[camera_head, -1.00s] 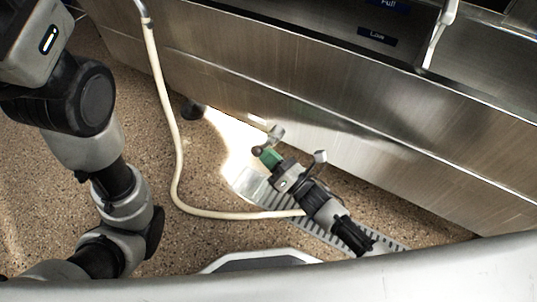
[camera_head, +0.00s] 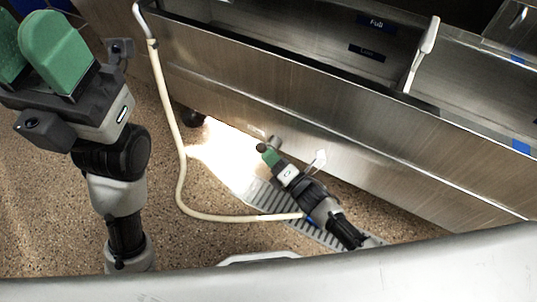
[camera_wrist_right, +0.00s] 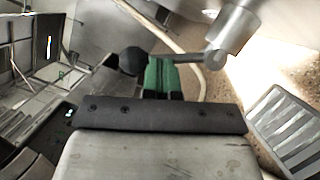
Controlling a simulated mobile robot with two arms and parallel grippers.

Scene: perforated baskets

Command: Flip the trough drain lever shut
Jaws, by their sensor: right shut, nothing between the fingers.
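The drain lever shows low at the steel trough (camera_head: 330,110). Its black ball knob (camera_head: 262,148) also shows in the right wrist view (camera_wrist_right: 131,61), where a grey metal arm (camera_wrist_right: 185,62) joins it to a grey valve body (camera_wrist_right: 233,38). My right gripper (camera_head: 269,157) has its green fingers shut and empty, right at the lever. In the right wrist view the fingertips (camera_wrist_right: 160,66) lie beside the knob, under the lever arm; I cannot tell whether they touch. My left gripper (camera_head: 34,46) is raised at the upper left, far from the lever, its green fingers apart.
A cream hose (camera_head: 180,150) hangs from the trough's left end and curves across the speckled floor. A slotted floor grate (camera_head: 268,198) lies under my right arm. A white-handled tool (camera_head: 423,52) stands in the trough. Blue "Full" (camera_head: 376,23) and "Low" labels mark its inside.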

